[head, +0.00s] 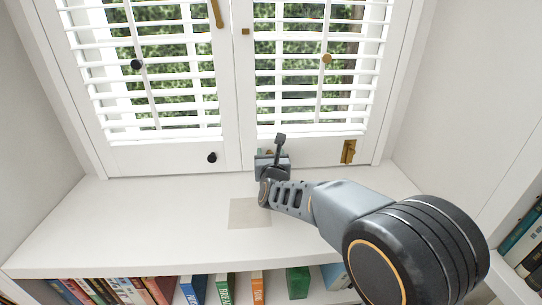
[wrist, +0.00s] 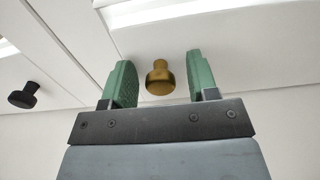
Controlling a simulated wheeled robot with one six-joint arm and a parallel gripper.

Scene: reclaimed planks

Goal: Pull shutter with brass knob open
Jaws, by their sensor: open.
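The right shutter (head: 315,154) looks closed, beside the left shutter (head: 150,157). Its brass knob (wrist: 160,78) stands out from the bottom rail in the wrist view; in the head view my gripper mostly hides it. My gripper (head: 273,153) is at the lower left of this shutter. In the wrist view its green fingers (wrist: 159,66) are open, one on each side of the brass knob, with visible gaps on both sides. The left shutter has a black knob (head: 212,157), which also shows in the wrist view (wrist: 24,96).
A brass fitting (head: 348,151) is at the right shutter's lower right, and a brass latch bar (head: 216,12) is near the top of the seam. The white sill (head: 130,215) is bare except for a flat beige square (head: 249,213). Books (head: 297,282) stand below.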

